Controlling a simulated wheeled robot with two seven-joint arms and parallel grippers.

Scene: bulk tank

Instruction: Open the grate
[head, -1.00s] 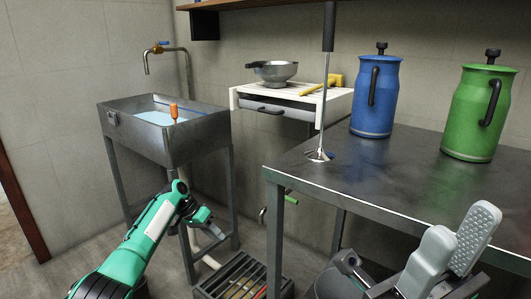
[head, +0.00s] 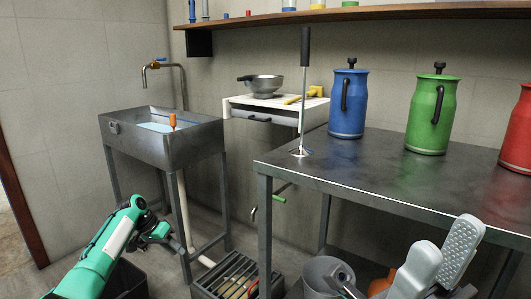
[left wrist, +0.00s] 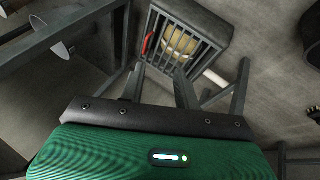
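The grate (head: 238,277) is a dark barred frame low on the floor, between the sink stand and the steel table. It also shows in the left wrist view (left wrist: 186,44), with a red handle (left wrist: 152,33) at its left side and a round yellowish thing beneath the bars. My left gripper (head: 163,236) is in front of the sink stand, up and left of the grate and apart from it. In the left wrist view its two grey fingers (left wrist: 161,86) look spread and empty, pointing toward the grate. My right gripper (head: 438,262) is open and empty at the lower right.
A steel sink (head: 165,140) on legs stands behind the grate. The steel table (head: 380,175) carries blue (head: 348,104), green (head: 432,115) and red (head: 518,130) cans. A grey bucket (head: 325,277) stands right of the grate. A pale pipe (head: 184,210) runs below the sink.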

